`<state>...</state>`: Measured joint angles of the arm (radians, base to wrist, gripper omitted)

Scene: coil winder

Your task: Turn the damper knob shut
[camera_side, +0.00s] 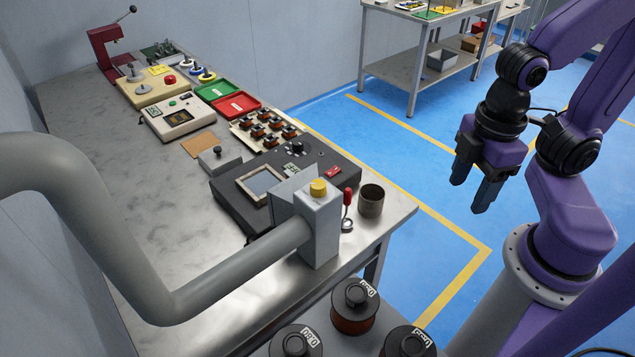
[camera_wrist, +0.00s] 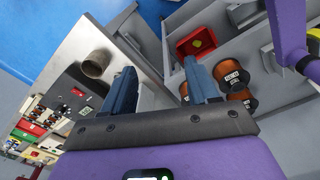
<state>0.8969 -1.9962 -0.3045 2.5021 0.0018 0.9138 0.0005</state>
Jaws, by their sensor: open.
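The damper knob is a yellow round cap (camera_side: 318,188) on top of a grey upright box (camera_side: 321,232) in the side view. The box sits at the end of a thick grey pipe (camera_side: 240,262), at the bench's near end. My gripper (camera_side: 471,193) hangs over the blue floor, well to the right of the knob and apart from it. Its fingers point down, open, with nothing between them. In the wrist view the open fingers (camera_wrist: 158,70) show empty too. I cannot make out the damper knob for certain in the wrist view.
A dark metal cup (camera_side: 370,201) and a red-handled tool (camera_side: 347,205) stand beside the damper box. Copper wire spools (camera_side: 354,308) sit below the bench end. A black machine (camera_side: 230,205) lies behind the box. A red tray with a yellow mark (camera_wrist: 195,43) shows near the spools.

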